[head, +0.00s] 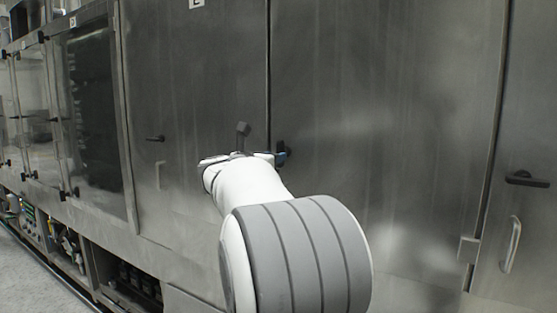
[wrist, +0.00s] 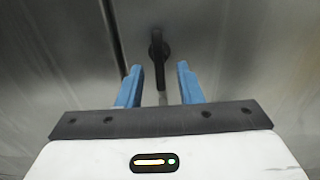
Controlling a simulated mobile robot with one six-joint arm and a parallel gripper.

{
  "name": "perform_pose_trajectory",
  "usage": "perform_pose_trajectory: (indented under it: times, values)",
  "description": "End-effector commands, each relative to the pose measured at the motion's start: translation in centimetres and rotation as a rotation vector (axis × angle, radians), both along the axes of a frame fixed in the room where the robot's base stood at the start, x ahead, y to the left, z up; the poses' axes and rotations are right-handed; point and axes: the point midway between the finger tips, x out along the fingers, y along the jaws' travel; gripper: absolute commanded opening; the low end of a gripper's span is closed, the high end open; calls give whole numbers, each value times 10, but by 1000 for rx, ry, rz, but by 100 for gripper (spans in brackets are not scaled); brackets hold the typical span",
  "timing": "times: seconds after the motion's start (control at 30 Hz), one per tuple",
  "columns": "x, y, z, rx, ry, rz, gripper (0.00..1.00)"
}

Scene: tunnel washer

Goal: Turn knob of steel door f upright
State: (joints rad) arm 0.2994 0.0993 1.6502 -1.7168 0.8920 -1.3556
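The steel door (head: 385,110) right of the seam fills the middle of the head view; no letter shows on it. Its black knob (wrist: 157,52) is in the wrist view, close to the door's left seam. Its lever looks roughly parallel to the seam, its lower end toward me. My gripper (wrist: 160,85) is open, with one blue finger on each side of the lever and a gap on both sides. In the head view, my gripper (head: 280,158) is at the door's left edge, and the knob (head: 286,146) is mostly hidden behind it.
The door to the left carries a label with an E (head: 196,4) and has a black lever (head: 155,138). Another door at the far right has a black lever (head: 527,179) and a metal pull handle (head: 511,244). Open compartments with pipes (head: 70,246) run low at the left.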

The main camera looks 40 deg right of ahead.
Motion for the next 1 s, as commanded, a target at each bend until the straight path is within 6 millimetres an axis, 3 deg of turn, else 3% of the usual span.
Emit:
perform_pose_trajectory:
  times: [0.23,0.83,0.93,1.0]
  values:
    - [-11,27,-2,1,1,1,33]
    - [-13,30,-2,7,-3,0,33]
    - [-20,36,-12,73,-45,0,33]
    - [-31,45,-30,179,-114,-6,33]
